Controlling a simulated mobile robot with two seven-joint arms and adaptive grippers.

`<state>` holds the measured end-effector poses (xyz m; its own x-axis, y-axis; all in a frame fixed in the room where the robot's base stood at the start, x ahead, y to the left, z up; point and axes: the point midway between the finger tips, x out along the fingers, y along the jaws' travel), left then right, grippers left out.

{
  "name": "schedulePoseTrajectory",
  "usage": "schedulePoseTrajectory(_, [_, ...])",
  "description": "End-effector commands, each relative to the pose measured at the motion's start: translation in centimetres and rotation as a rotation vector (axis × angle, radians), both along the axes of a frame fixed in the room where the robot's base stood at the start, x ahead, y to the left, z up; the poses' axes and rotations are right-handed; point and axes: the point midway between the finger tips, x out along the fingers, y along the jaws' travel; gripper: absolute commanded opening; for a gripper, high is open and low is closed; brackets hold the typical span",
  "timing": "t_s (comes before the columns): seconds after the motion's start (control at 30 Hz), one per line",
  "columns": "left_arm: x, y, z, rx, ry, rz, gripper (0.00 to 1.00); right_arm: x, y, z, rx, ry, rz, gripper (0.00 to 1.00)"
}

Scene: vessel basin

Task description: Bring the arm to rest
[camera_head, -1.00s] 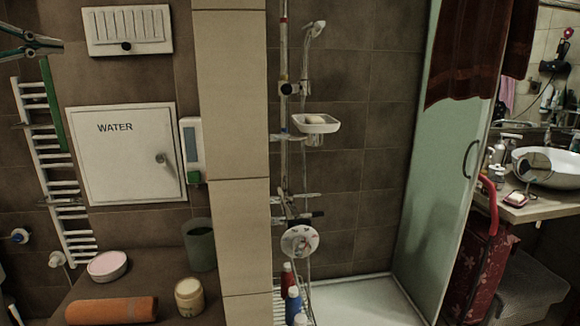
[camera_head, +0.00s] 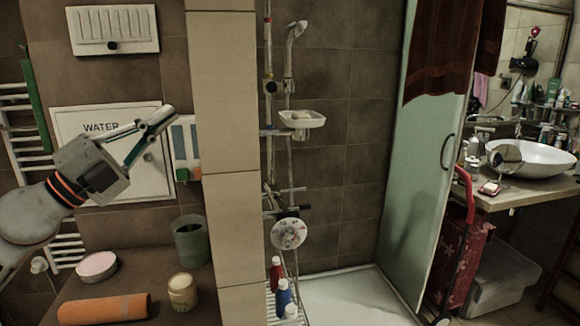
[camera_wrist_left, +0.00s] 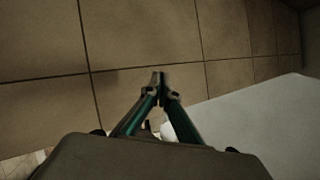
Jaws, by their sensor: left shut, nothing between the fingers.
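My left arm (camera_head: 28,212) comes in from the left in the head view. Its left gripper (camera_head: 168,116) points up and right, with its fingers in front of the white WATER cabinet door (camera_head: 88,118). The fingers are shut with nothing between them. The gripper also shows in the left wrist view (camera_wrist_left: 157,82), its tips together in front of a tiled surface. No contact with the cabinet can be made out. My right gripper is in neither view.
A brown ledge (camera_head: 150,262) below the arm holds an orange roll (camera_head: 103,309), a pink-topped dish (camera_head: 97,266), a jar (camera_head: 182,294) and a dark cup (camera_head: 190,241). A tiled pillar (camera_head: 224,150) stands right of the gripper. A towel rail (camera_head: 20,130) is at the left.

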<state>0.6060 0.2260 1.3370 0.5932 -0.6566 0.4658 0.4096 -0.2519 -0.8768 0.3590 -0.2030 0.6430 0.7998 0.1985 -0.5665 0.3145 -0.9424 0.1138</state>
Motion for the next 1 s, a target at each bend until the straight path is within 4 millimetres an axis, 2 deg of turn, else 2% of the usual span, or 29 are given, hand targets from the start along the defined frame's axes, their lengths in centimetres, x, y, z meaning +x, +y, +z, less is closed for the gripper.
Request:
schedulePoseTrajectory(0.03, [-0.3, -0.1, -1.5, -0.084, 0.009, 0.005, 0.0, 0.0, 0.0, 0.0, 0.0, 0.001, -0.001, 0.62])
schedulePoseTrajectory(0.13, [-0.4, 1.2, -3.9, -0.25, 0.03, 0.066, 0.0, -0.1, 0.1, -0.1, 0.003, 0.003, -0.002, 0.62])
schedulePoseTrajectory(0.27, [-0.3, 4.3, -8.7, -0.445, 0.113, 0.21, 0.0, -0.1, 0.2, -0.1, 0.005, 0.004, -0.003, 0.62])
schedulePoseTrajectory(0.37, [-0.4, 7.1, -14.0, -0.563, 0.22, 0.358, 0.0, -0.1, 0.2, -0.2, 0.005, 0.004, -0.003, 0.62])
schedulePoseTrajectory(0.53, [-2.3, 11.4, -24.7, -0.675, 0.459, 0.631, 0.0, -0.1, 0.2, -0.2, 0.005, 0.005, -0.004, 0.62])
schedulePoseTrajectory(0.67, [-5.3, 13.5, -32.9, -0.687, 0.662, 0.819, 0.0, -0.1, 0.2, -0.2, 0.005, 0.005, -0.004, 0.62])
schedulePoseTrajectory(0.7, [-6.6, 13.9, -35.4, -0.681, 0.727, 0.872, 0.0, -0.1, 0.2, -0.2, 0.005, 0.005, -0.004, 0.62])
schedulePoseTrajectory(0.8, [-10.1, 14.6, -41.1, -0.649, 0.891, 0.992, 0.0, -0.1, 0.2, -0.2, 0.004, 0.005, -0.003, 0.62])
schedulePoseTrajectory(0.9, [-13.5, 14.8, -45.3, -0.604, 1.027, 1.077, 0.0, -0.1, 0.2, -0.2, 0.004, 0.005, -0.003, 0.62])
schedulePoseTrajectory(1.0, [-16.4, 14.8, -48.3, -0.561, 1.134, 1.136, 0.0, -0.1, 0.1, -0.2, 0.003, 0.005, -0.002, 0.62])
